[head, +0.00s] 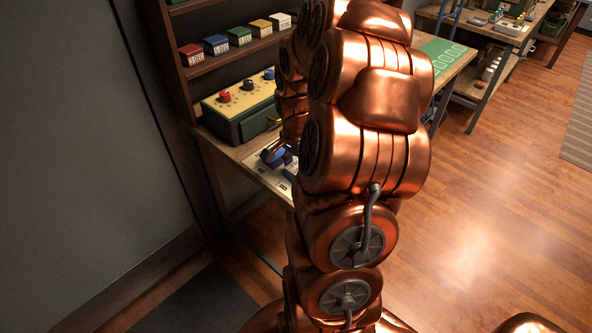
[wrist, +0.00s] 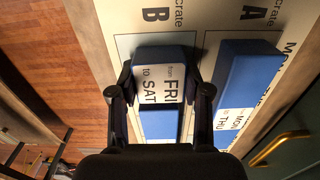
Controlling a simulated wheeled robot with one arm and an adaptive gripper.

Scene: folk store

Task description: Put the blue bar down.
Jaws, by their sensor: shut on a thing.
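In the wrist view, my gripper (wrist: 165,88) has a finger on each side of a blue bar (wrist: 163,54) and is shut on it. A white label reading "from FRI to SAT" shows between the fingers, with more blue below it. The bar is over or on the pale board's area marked "crate B" (wrist: 157,15); I cannot tell whether it touches. In the head view, dark fingers and blue (head: 277,154) show at the bench's front part, mostly hidden behind my copper arm.
A second blue block (wrist: 248,72), labelled MON to THU, lies to the right at "crate A". A brass handle (wrist: 280,147) is at lower right. In the head view, a green box with colored knobs (head: 240,102) stands behind, below a shelf of small boxes (head: 239,37).

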